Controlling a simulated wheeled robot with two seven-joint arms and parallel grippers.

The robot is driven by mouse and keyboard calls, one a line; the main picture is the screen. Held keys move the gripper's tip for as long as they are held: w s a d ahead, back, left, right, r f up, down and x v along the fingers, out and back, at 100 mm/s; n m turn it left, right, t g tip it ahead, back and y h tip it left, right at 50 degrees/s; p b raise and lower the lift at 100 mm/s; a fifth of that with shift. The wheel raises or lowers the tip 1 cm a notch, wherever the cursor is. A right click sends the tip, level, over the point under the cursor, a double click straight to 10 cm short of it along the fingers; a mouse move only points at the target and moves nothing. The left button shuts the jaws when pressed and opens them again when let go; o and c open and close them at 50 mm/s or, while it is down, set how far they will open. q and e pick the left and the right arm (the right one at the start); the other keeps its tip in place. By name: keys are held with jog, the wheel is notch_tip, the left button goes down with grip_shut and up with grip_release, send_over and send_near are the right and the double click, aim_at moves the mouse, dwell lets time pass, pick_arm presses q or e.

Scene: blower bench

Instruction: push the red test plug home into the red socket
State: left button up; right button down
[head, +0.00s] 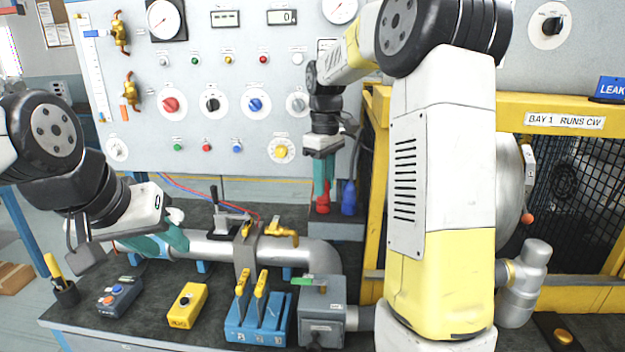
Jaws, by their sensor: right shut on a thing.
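My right gripper (323,180) points straight down, its teal fingers shut on the red test plug (322,199). The plug is upright, its lower end at a dark block (345,230) at the back of the bench. The red socket cannot be made out apart from the plug, so I cannot tell how deep the plug sits. A blue plug (348,198) stands upright on the same block, just right of the red one. My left gripper (165,243) is at the left, in front of the silver pipe, its teal fingers apart with nothing seen between them.
The silver pipe (212,249) with a yellow-handled valve (282,233) runs across the bench. In front are a yellow box (187,306), a blue lever block (258,318) and a grey box (322,312). A yellow-framed cage (560,122) stands right; the gauge panel (225,85) is behind.

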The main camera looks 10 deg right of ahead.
jog(key=shift+f, duration=0.4)
dwell(0.8)
jog(key=c, duration=1.1)
grip_release()
jog(key=shift+o, duration=0.2)
notch_tip(320, 180, up, 8)
jog(key=shift+f, duration=0.1)
